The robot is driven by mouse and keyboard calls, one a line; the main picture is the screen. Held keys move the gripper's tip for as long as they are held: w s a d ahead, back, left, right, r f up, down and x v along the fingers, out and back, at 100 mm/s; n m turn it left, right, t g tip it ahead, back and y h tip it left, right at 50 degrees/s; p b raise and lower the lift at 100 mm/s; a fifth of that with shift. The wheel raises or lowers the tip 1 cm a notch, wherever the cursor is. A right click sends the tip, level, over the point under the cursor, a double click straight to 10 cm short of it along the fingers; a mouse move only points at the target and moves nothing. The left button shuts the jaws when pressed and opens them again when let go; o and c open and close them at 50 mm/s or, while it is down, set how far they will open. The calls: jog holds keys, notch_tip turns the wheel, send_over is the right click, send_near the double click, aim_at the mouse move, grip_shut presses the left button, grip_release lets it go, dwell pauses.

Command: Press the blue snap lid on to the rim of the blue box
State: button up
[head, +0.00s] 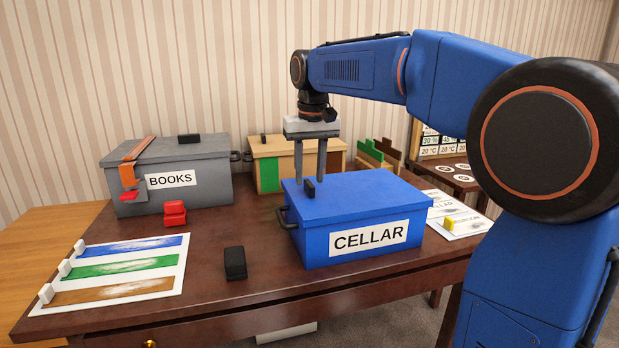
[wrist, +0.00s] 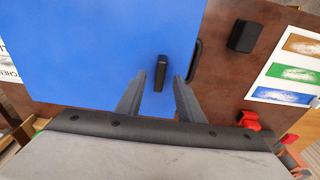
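The blue box (head: 318,254) stands on the brown table with a white CELLAR label on its front. The blue lid (head: 365,197) lies flat over its top, and its surface fills much of the wrist view (wrist: 90,45). I cannot tell whether its edge is snapped down. A small black handle (head: 309,188) stands up near the lid's left end; it also shows in the wrist view (wrist: 161,73). My gripper (head: 310,178) points down there, open, its fingers either side of the handle with gaps visible. It holds nothing.
A colour-striped sheet (head: 120,268) lies front left.

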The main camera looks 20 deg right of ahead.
jog(key=shift+f, duration=0.7)
grip_shut()
jog(key=shift+r, duration=0.1)
